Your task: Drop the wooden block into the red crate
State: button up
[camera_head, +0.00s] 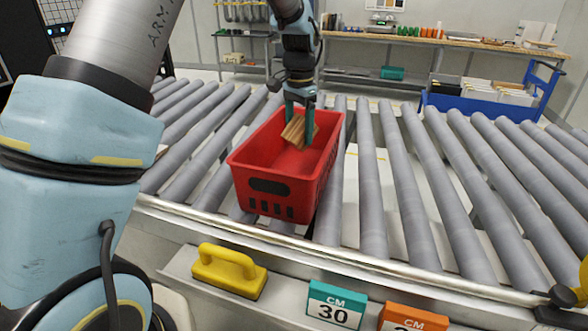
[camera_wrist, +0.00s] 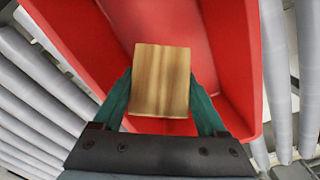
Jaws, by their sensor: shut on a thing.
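The red crate (camera_head: 270,195) stands on the roller conveyor in the head view, its open top facing up. My gripper (camera_head: 301,121) points down over the crate's opening. It is shut on the wooden block (camera_head: 297,132), which is tilted between the teal fingers. In the wrist view the wooden block (camera_wrist: 160,80) sits between the two fingers, with the crate's red floor and walls (camera_wrist: 238,60) behind it. The block appears within the crate's outline; whether it touches the floor I cannot tell.
Grey rollers (camera_head: 395,190) run on both sides of the crate and are clear nearby. A yellow handled tool (camera_head: 229,272) and teal and orange labelled boxes (camera_head: 333,306) lie along the front ledge. A blue cart (camera_head: 485,105) stands at the back right.

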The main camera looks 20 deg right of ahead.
jog(key=o, duration=1.4)
notch_tip(320, 180, up, 11)
jog(key=b, duration=0.3)
jog(key=a+f+n, duration=0.3)
jog(key=a+f, duration=0.1)
jog(key=a, duration=0.7)
jog(key=a+f+n, duration=0.3)
jog(key=a+n, duration=0.1)
jog(key=a, duration=0.6)
jog(key=s+a+f+n, duration=0.3)
jog(key=s+a, duration=0.2)
jog(key=a, duration=0.2)
jog(key=s+a+f+n+t, duration=0.1)
jog(key=s+a+f+n, duration=0.2)
jog(key=s+a, duration=0.2)
jog(key=a, duration=0.3)
jog(key=shift+s+a+f+t, duration=0.3)
jog(key=shift+s+f, duration=0.1)
